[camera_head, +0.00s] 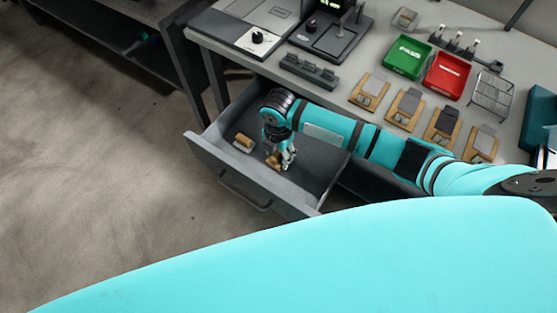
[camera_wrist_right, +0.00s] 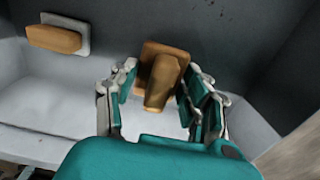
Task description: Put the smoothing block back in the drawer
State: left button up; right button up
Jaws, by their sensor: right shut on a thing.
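The drawer (camera_head: 313,176) is pulled open below the work table, and its inside is grey. My right gripper (camera_head: 281,161) reaches down into it and is shut on a smoothing block (camera_head: 273,161) with a tan wooden handle. In the right wrist view, the block (camera_wrist_right: 163,78) sits between the two fingers of the gripper (camera_wrist_right: 162,97), its handle lengthwise between them. The block is low inside the drawer; I cannot tell whether it touches the floor. A second, similar block (camera_head: 243,143) lies in the drawer to the left, with a pale base (camera_wrist_right: 68,31). My left gripper is not in view.
The table (camera_head: 335,85) above carries a green tray (camera_head: 408,57), a red tray (camera_head: 447,74), several wooden boards with grey pads (camera_head: 410,100), a wire rack (camera_head: 492,95) and a dark machine (camera_head: 331,35). The drawer front (camera_head: 255,186) stands out over open floor.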

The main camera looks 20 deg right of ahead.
aim_at(278, 161)
jog(key=shift+f, duration=2)
jog(key=shift+f, duration=0.1)
jog(key=o, duration=1.2)
notch_tip(278, 161, up, 12)
jog(key=shift+r, duration=0.1)
